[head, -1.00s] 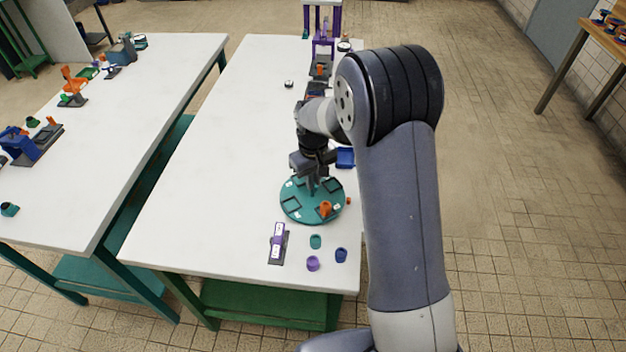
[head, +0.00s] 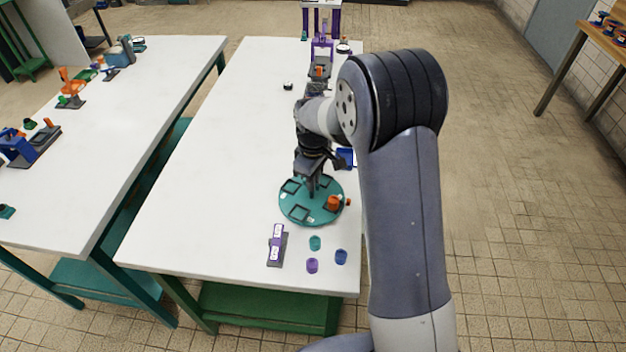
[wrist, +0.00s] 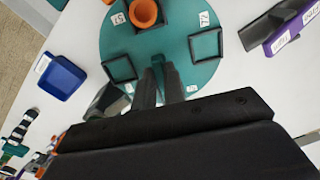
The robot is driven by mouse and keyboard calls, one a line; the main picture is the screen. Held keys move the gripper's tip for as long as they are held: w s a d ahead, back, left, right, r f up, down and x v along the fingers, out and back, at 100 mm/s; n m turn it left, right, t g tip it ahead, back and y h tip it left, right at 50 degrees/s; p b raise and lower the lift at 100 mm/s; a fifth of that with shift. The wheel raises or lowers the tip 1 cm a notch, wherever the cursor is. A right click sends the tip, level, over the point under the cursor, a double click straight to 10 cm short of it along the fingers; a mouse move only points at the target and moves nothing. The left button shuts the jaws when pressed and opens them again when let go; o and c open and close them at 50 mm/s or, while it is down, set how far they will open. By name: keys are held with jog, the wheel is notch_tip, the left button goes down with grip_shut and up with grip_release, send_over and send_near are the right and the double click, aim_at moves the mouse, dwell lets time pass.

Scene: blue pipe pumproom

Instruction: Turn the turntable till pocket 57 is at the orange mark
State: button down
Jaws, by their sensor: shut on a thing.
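The teal turntable (head: 297,199) lies on the white table, with black square pocket frames and small white number labels. An orange cup (head: 333,203) sits in one pocket, at the top of the wrist view (wrist: 146,13). The label beside it (wrist: 118,19) may read 57, but I cannot read it surely; another label (wrist: 204,18) looks like 77 or 72. A small orange mark (head: 348,202) stands at the turntable's right edge, close to the cup's pocket.
A purple and grey holder (head: 277,245) with white labels stands in front of the turntable. A blue tray (wrist: 61,77) is behind the turntable.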

jog(key=shift+w+n, duration=0.15)
jog(key=shift+n, duration=1.65)
jog(key=shift+n+b, duration=0.3)
jog(key=shift+n, duration=0.2)
jog(key=c, duration=1.5)
grip_release()
notch_tip(320, 180, up, 11)
jog(key=shift+f+b, duration=0.1)
jog(key=shift+b, duration=0.2)
jog(key=shift+f, duration=0.1)
notch_tip(320, 180, down, 11)
jog(key=shift+r+p, duration=0.2)
jog(key=shift+p, duration=0.1)
